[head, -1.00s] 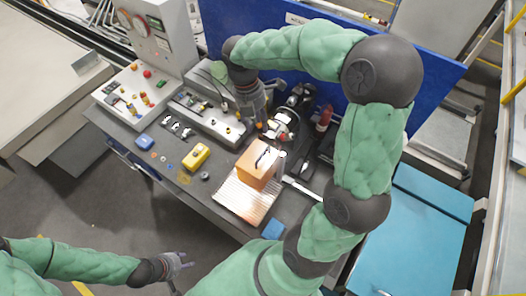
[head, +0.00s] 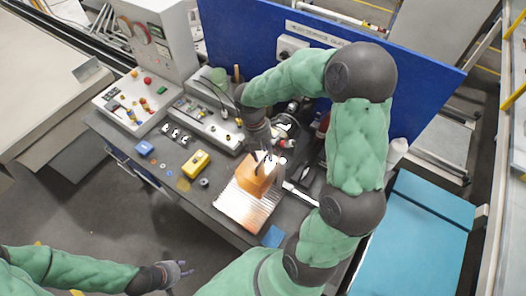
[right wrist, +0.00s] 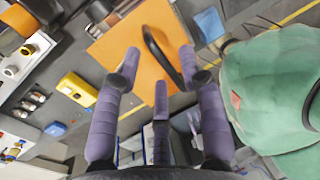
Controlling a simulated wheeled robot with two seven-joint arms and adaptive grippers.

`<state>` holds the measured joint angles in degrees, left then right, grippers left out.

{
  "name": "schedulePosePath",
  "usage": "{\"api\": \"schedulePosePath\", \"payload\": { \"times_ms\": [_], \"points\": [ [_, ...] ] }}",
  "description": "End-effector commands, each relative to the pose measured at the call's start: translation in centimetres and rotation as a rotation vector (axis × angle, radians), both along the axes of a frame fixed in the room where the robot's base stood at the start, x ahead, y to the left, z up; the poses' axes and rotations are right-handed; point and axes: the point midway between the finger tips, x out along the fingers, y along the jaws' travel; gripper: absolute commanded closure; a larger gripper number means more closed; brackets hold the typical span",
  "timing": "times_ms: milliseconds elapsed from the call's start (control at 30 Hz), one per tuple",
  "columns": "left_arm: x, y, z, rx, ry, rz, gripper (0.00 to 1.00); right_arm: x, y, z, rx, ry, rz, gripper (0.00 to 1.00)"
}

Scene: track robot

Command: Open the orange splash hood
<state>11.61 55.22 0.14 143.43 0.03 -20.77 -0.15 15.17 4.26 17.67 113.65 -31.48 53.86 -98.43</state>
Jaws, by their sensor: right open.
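The orange splash hood (head: 256,178) sits on a ribbed light mat (head: 238,206) near the front of the bench. In the right wrist view its orange top (right wrist: 138,45) carries a dark curved handle (right wrist: 160,58). My right gripper (head: 266,155) is just above the hood. In the right wrist view its purple fingers (right wrist: 160,75) are spread, with the handle beyond and between them and nothing held. Whether a finger touches the handle cannot be told. My left gripper (head: 184,270) is away from the bench at the lower left, its fingers small and unclear.
A yellow box (head: 196,163) and a blue block (head: 144,148) lie left of the hood. Another blue block (head: 272,236) is at the bench's front edge. Control panels stand at the left, a blue wall (head: 420,88) behind, and a teal surface (head: 415,240) at the right.

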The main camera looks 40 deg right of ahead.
Motion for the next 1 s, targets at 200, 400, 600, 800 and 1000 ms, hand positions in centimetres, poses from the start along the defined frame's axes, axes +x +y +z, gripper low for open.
{"api": "schedulePosePath", "payload": {
  "times_ms": [200,400,600,800,1000],
  "points": [
    [0.0,0.0,0.0,0.000,0.000,0.000,0.60,0.0,0.0,-0.1,0.000,0.000,0.000,0.59],
    [0.0,0.0,0.0,0.000,0.000,0.000,0.60,0.0,0.0,0.0,0.000,0.001,0.000,1.00],
    [0.0,0.0,0.0,0.000,0.000,0.000,0.60,-0.1,0.0,0.0,0.000,0.001,0.000,1.00],
    [0.0,0.0,0.3,0.000,0.000,0.000,0.60,-2.5,-0.9,0.1,-0.002,0.003,-0.002,1.00],
    [0.0,0.0,1.0,0.000,0.000,0.000,0.60,-7.0,-2.2,0.2,-0.003,0.002,-0.004,1.00]
  ]
}}
